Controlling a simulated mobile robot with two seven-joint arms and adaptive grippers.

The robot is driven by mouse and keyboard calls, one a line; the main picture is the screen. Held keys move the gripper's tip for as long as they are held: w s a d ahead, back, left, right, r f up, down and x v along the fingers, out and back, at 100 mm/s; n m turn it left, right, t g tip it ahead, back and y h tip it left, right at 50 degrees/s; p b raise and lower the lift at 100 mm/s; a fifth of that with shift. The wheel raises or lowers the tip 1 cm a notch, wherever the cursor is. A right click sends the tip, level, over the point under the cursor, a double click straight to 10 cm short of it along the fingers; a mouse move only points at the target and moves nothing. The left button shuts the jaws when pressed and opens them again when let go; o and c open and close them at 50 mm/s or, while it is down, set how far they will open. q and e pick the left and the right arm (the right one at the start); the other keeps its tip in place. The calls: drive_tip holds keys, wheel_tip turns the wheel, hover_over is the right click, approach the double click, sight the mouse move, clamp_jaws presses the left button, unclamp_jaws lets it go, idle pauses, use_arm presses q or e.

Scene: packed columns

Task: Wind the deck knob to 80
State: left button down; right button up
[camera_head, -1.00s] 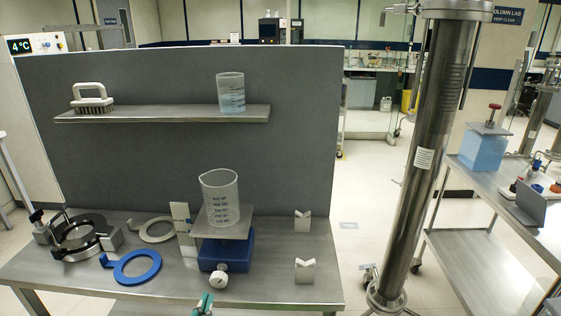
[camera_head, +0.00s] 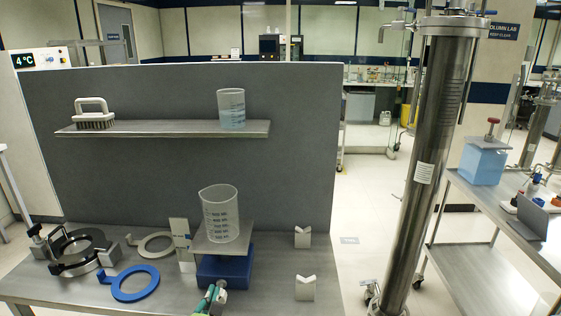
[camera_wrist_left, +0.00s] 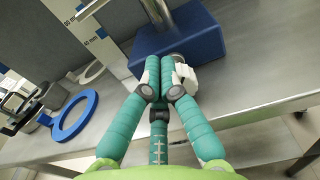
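A blue lab jack (camera_head: 222,268) with a steel top plate (camera_head: 222,241) stands on the steel bench. It carries a clear graduated beaker (camera_head: 220,215). The white knob on the jack's front is mostly hidden behind my left gripper (camera_head: 216,288). In the left wrist view, the knob (camera_wrist_left: 186,77) shows just right of the gripper's teal fingers (camera_wrist_left: 164,68). These fingers are nearly together, with no knob visible between them; contact with the knob is unclear. My right gripper is out of view.
A blue ring (camera_head: 134,284), a pale ring (camera_head: 152,246) and a steel clamp (camera_head: 77,252) lie to the left. Two white V-blocks (camera_head: 304,287) stand to the right. A shelf (camera_head: 160,130) above holds a brush and a beaker. A tall steel column (camera_head: 430,170) stands beyond the bench's right edge.

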use_arm(q)
drive_tip(key=shift+s+f+b, duration=0.1)
drive_tip(key=shift+f+b, duration=0.25)
drive_tip(key=shift+f, duration=0.05)
idle(0.4)
drive_tip(key=shift+s+d+f+p, duration=0.2)
drive_tip(key=shift+d+p, duration=0.1)
drive_tip(key=shift+d, duration=0.25)
idle(0.4)
drive_tip(key=shift+r, duration=0.15)
drive_tip(key=shift+r+p, duration=0.3)
drive_tip(key=shift+p, duration=0.2)
drive_tip(key=s, duration=0.5)
drive_tip(key=shift+s+a+r, duration=0.2)
drive_tip(key=shift+s, duration=0.05)
